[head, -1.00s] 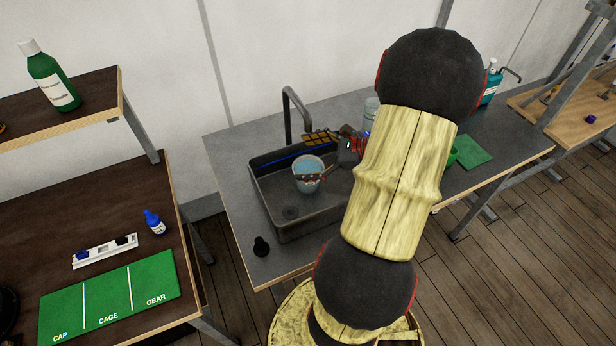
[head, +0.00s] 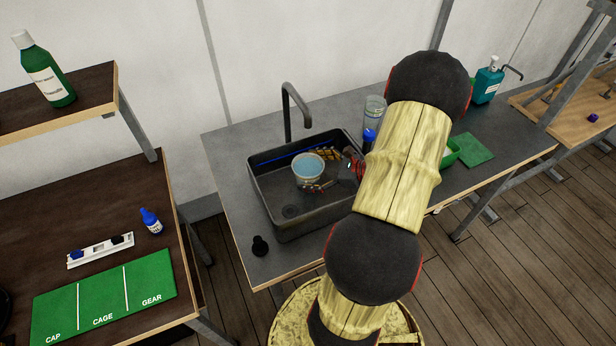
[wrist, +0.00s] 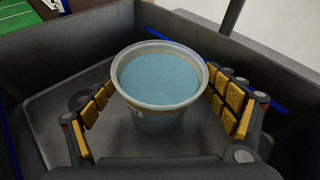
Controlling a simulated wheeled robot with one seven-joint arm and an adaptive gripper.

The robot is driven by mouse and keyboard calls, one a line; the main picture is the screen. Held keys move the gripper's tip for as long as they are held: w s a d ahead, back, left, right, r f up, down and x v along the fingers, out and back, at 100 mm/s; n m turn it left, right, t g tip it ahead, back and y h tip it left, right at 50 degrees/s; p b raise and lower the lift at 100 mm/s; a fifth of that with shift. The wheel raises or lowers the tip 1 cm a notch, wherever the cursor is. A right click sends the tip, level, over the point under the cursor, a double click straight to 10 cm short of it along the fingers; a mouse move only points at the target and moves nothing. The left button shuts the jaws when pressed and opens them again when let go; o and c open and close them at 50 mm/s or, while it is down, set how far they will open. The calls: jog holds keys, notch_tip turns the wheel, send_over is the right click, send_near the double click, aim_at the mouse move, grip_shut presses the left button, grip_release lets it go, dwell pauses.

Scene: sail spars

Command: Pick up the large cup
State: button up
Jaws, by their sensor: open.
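The large cup (head: 307,170) stands upright in the dark sink basin (head: 268,219), with a pale rim and a blue inside. It also shows in the middle of the wrist view (wrist: 158,85). My gripper (wrist: 168,105) is open, with one yellow-padded finger on each side of the cup. The left finger looks a little apart from the cup; the right finger is close to its wall, and I cannot tell whether it touches. In the head view my gripper (head: 322,170) is down in the basin around the cup, partly hidden by the cup.
A faucet (head: 290,105) rises behind the basin. A clear container (head: 374,110) and a blue-capped bottle (head: 368,140) stand right of the basin, near my arm. A small black object (head: 260,246) sits on the counter at front left. The basin walls surround my gripper closely.

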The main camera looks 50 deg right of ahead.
aim_at(297, 170)
jog(key=shift+b+x, duration=0.45)
jog(key=shift+x, duration=1.95)
jog(key=c, duration=1.7)
